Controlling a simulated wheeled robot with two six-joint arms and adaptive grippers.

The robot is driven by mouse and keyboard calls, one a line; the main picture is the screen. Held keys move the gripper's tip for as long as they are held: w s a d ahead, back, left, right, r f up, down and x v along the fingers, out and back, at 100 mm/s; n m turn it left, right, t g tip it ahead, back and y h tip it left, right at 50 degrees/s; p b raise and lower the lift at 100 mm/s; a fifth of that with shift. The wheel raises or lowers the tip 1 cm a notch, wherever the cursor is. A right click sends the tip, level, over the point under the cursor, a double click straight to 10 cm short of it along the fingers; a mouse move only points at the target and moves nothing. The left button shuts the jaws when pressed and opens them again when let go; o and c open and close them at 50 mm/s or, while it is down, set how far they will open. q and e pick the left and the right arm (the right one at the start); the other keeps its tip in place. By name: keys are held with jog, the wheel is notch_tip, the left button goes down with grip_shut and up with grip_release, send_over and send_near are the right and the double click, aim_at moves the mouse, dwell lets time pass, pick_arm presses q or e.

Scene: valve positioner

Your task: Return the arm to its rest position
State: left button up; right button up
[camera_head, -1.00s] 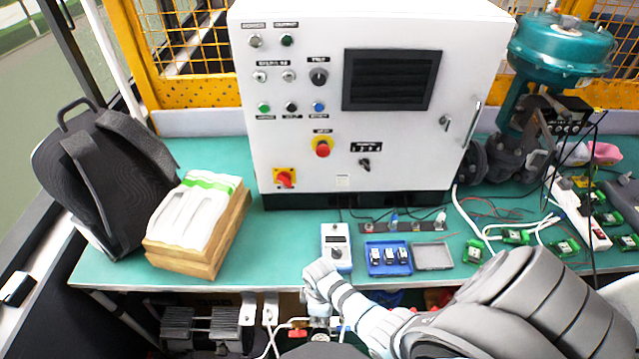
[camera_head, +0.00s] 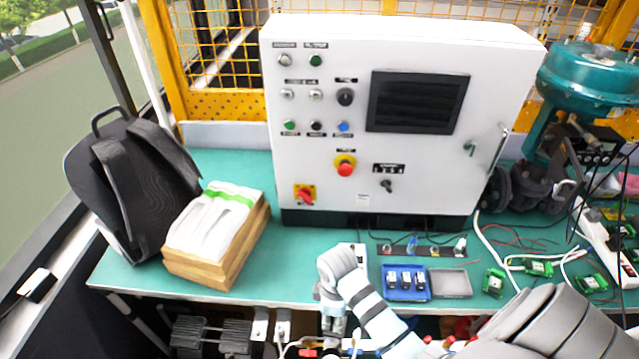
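My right arm comes in from the lower right, with its grey and white wrist near the front edge of the table. My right gripper (camera_head: 333,326) points down below the wrist, at the table's front edge. It is small and partly hidden, so I cannot tell whether it is open or shut, and I see nothing held in it. My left arm and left gripper are not in view.
The green table (camera_head: 130,272) carries a white control cabinet (camera_head: 330,115), a black backpack (camera_head: 135,190), a wooden box (camera_head: 225,255) and a blue tray (camera_head: 405,295). A teal valve (camera_head: 590,80) stands at right.

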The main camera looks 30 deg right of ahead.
jog(key=s+r+m+t, duration=0.4)
jog(key=s+r+m, duration=0.4)
jog(key=s, duration=0.5)
notch_tip(320, 180, down, 25)
jog(key=s+d+g+b, duration=0.1)
jog(key=g+b, duration=0.1)
jog(key=b, duration=0.1)
jog(key=s+f+b, duration=0.2)
jog(key=s+f, duration=1.1)
jog(key=shift+s+d+f+m+g+h+b, duration=0.2)
jog(key=shift+s+d+m+g+h+b, duration=0.1)
jog(key=shift+s+d+g+h+b, duration=0.15)
